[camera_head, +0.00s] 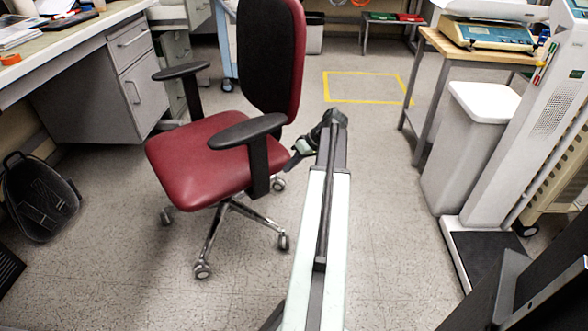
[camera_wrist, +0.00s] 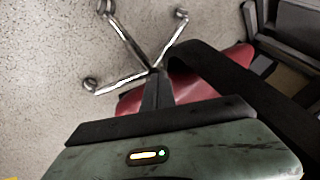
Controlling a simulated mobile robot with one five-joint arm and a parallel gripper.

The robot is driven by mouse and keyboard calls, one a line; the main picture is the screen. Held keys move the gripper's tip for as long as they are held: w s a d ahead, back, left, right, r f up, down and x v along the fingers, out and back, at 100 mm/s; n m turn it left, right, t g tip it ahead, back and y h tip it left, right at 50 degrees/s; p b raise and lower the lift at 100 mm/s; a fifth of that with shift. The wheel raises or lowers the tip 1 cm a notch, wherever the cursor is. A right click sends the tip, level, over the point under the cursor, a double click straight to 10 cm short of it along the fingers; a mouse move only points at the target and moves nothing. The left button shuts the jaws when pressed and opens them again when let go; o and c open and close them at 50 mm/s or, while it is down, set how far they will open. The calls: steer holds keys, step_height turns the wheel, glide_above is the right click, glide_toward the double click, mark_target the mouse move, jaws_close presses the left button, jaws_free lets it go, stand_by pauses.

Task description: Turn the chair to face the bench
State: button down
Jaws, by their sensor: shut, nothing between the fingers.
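The red and black office chair (camera_head: 205,165) stands on the floor in the head view. Its seat points toward the lower left, and its tall backrest (camera_head: 270,55) is at the right. The bench (camera_head: 70,40) is at the left, with grey drawers below. My gripper (camera_head: 293,160) is shut and empty beside the right side of the chair, near the post of the near armrest (camera_head: 247,131). I cannot tell whether it touches the chair. The wrist view shows the red seat (camera_wrist: 200,82) and chrome legs (camera_wrist: 128,40) close by; the fingertips are not clear there.
A black bag (camera_head: 40,197) lies on the floor at the left. A white bin (camera_head: 467,145), a wooden-topped table (camera_head: 440,42) and a floor scale (camera_head: 485,258) stand at the right. Yellow tape (camera_head: 365,101) marks clear floor behind.

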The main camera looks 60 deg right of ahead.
mark_target(274, 177)
steer(key=shift+w+a+f+b, duration=0.3)
steer(key=shift+w+a+f, duration=0.25)
steer(key=shift+a, duration=0.3)
steer(key=shift+w+a+f+b, duration=0.3)
steer(key=shift+w+a+f, duration=0.2)
steer(key=shift+a, duration=0.35)
steer(key=shift+w+a+f+b, duration=0.3)
steer(key=shift+w+a+f, duration=0.25)
steer(key=shift+a, duration=0.3)
